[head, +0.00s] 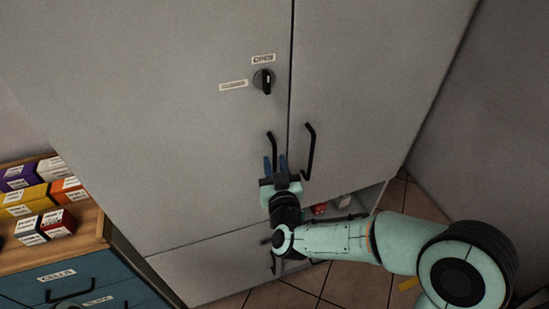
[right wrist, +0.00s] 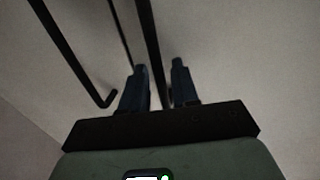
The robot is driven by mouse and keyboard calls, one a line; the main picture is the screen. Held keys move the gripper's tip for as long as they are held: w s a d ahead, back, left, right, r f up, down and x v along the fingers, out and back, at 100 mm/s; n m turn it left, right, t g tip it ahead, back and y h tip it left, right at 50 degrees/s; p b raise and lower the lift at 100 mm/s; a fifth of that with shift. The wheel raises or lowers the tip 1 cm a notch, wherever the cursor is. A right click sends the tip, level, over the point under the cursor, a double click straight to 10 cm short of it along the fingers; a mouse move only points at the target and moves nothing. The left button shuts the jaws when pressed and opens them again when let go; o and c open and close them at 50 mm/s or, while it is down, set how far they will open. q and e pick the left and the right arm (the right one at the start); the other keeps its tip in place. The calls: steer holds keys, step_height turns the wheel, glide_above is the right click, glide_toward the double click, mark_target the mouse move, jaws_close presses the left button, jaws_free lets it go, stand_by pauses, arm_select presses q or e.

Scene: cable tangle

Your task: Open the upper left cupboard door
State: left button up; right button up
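The upper left cupboard door (head: 180,110) is grey and looks shut, level with the right door (head: 380,75). Its black bar handle (head: 271,142) stands near the seam between the doors. A dark knob (head: 263,81) sits above it, upright, between an OPEN label above and a CLOSED label at left. My right gripper (head: 276,165) is at the left door's handle. In the right wrist view its two fingers (right wrist: 160,75) are apart, with the handle bar (right wrist: 150,40) running between them and gaps visible. My left gripper does not show.
The right door's handle (head: 310,150) is close beside my right gripper. Below, an open compartment (head: 345,203) holds small red items. A blue drawer unit (head: 60,284) with a wooden top and coloured boxes stands at left. A wall is at right.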

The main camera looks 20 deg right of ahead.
steer(key=shift+w+d, duration=0.15)
steer(key=shift+w, duration=0.6)
jaws_close()
steer(key=shift+s, duration=0.1)
